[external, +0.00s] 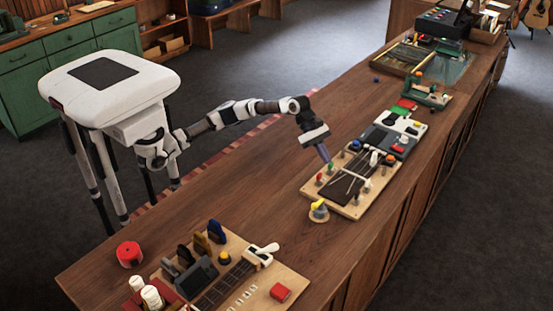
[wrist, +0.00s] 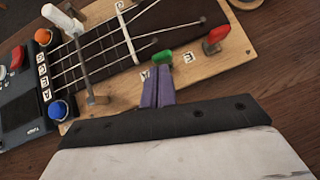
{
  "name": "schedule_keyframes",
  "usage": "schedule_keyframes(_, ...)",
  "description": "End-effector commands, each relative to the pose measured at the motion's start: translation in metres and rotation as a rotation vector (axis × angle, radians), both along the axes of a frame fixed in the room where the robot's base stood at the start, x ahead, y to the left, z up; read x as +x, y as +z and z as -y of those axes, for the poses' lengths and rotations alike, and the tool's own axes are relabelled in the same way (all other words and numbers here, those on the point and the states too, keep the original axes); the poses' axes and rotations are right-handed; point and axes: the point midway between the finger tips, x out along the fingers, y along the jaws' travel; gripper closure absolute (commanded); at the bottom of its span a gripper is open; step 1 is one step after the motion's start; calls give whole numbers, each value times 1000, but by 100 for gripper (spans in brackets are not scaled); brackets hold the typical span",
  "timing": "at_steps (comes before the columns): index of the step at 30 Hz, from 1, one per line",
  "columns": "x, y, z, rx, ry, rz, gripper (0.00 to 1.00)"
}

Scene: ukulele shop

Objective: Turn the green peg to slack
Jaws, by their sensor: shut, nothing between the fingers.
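The green peg (wrist: 163,57) stands at the edge of a light wooden board (wrist: 195,75), just beyond my fingertips in the wrist view. It also shows beside the gripper tip in the external view (external: 331,168). My gripper (wrist: 158,72) has its two purple-grey fingers together, with nothing between them. I cannot tell whether the fingertips touch the peg. The lower part of the peg is partly hidden by the fingers.
A red peg (wrist: 216,36) stands to the right of the green one. A tuner box with orange (wrist: 43,37) and blue (wrist: 58,107) knobs lies left. A yellow-topped item (external: 319,208) sits nearby.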

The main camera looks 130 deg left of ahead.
Motion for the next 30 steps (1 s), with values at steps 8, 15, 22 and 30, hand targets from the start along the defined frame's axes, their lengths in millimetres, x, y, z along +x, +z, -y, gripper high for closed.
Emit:
schedule_keyframes(8, 2, 5, -3, -5, -89, 1, 100)
schedule_keyframes(15, 4, 5, -6, -4, -191, 2, 100)
schedule_keyframes(22, 5, 4, -8, -2, -264, 3, 100)
schedule_keyframes(30, 7, 3, -9, -1, -333, 2, 100)
